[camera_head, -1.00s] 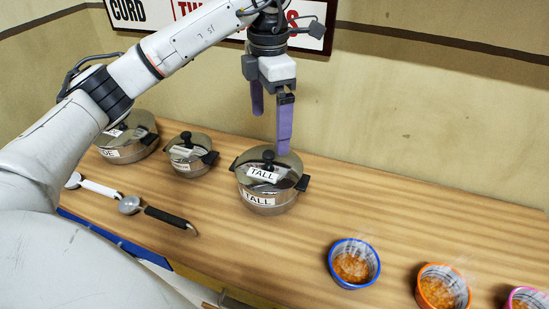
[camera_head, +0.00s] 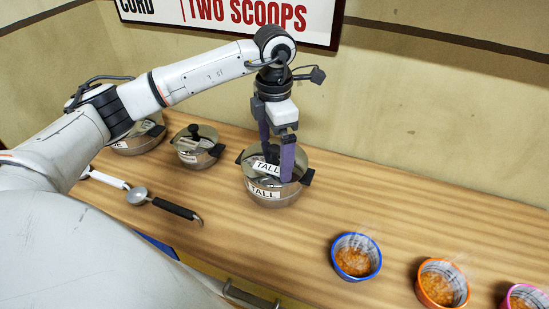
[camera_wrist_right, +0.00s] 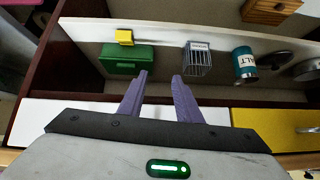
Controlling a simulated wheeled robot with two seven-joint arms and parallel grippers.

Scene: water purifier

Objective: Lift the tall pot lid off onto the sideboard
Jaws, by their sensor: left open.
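The tall pot (camera_head: 285,196) is a steel pot with dark side handles and a "TALL" label. It stands upright on the wooden sideboard (camera_head: 400,210). Its lid (camera_head: 251,164) sits on it, with its own "TALL" label and a dark knob partly hidden by my fingers. My left gripper (camera_head: 277,168) is open and points down over the lid, one purple finger on each side of the knob. I cannot tell whether the fingers touch it. My right gripper (camera_wrist_right: 160,76) is open and empty in the right wrist view, facing a shelf.
Two more lidded pots (camera_head: 196,150) stand to the left. A ladle (camera_head: 165,205) lies in front of them. Blue (camera_head: 355,258), orange (camera_head: 442,284) and pink bowls stand at the right. The sideboard right of the tall pot is clear. The shelf holds a green box (camera_wrist_right: 126,59) and a salt can (camera_wrist_right: 243,66).

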